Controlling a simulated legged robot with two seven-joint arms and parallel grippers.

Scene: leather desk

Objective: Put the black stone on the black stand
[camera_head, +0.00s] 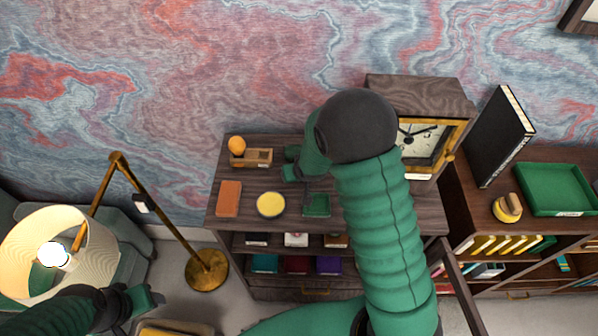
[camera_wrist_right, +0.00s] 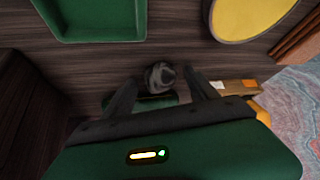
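A round, dark, grey-marbled stone (camera_wrist_right: 159,75) shows in the right wrist view, between and just beyond my right fingertips. My right gripper (camera_wrist_right: 162,88) is open, with a gap on each side of the stone. A dark green piece (camera_wrist_right: 153,101) lies just below the stone in that view; I cannot tell whether it is a stand. In the head view my right gripper (camera_head: 296,164) reaches over the back of the wooden desk (camera_head: 222,172), and the stone is hidden there. No black stand can be made out. My left gripper (camera_head: 146,301) is low at the left, away from the desk.
A small green tray (camera_head: 316,205), a yellow dish (camera_head: 270,205) and a brown pad (camera_head: 229,199) lie on the desk. A clock (camera_head: 424,140) stands right of my arm; a lamp (camera_head: 48,247) is at left.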

